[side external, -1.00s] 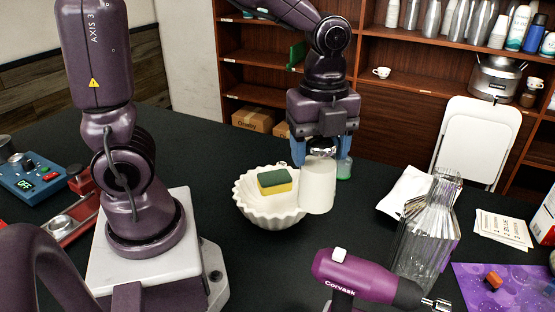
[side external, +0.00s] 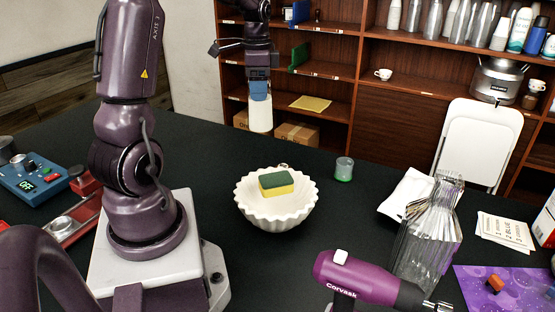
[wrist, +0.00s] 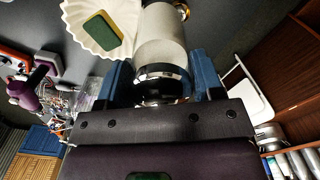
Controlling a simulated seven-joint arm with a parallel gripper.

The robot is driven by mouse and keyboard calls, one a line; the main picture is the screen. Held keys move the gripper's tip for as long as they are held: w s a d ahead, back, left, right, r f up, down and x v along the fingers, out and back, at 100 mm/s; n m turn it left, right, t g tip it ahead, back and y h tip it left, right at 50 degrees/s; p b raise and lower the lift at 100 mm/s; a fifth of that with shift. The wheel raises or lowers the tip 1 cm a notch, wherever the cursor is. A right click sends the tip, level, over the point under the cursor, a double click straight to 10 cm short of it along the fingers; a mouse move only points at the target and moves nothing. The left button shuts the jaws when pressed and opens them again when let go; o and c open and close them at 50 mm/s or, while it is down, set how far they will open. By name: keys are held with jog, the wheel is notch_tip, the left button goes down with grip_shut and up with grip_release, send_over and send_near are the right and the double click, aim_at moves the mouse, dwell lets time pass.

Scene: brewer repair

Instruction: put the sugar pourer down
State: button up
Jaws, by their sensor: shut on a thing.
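The sugar pourer (side external: 260,115) is a white cylinder with a metal top. My gripper (side external: 259,90) is shut on its upper end and holds it up in the air, toward the back of the black table near the shelf. In the wrist view the pourer (wrist: 162,40) sits between the blue fingers of my gripper (wrist: 162,82), its metal cap (wrist: 162,75) close to the palm. Its lower end points away from the palm.
A white fluted bowl (side external: 277,217) with a green and yellow sponge (side external: 276,183) stands mid-table. A small glass with a green base (side external: 344,169) stands right of it. A purple drill (side external: 360,280) and a clear pitcher (side external: 428,240) are front right.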

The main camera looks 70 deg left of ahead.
aim_at(255, 104)
jog(key=shift+s+a+n, duration=0.4)
jog(key=shift+s+a, duration=0.1)
jog(key=shift+a, duration=0.25)
notch_tip(255, 104, down, 4)
jog(key=shift+f, duration=0.25)
jog(key=shift+w+a+f, duration=0.15)
jog(key=shift+w+f, duration=0.05)
jog(key=shift+f, duration=0.1)
jog(key=w+a+f, duration=0.9)
jog(key=a+f, duration=0.1)
jog(key=f, duration=0.3)
jog(key=shift+a, duration=0.15)
jog(key=shift+f, duration=0.1)
jog(key=o, duration=1.6)
jog(key=shift+s, duration=0.1)
jog(key=shift+c, duration=0.2)
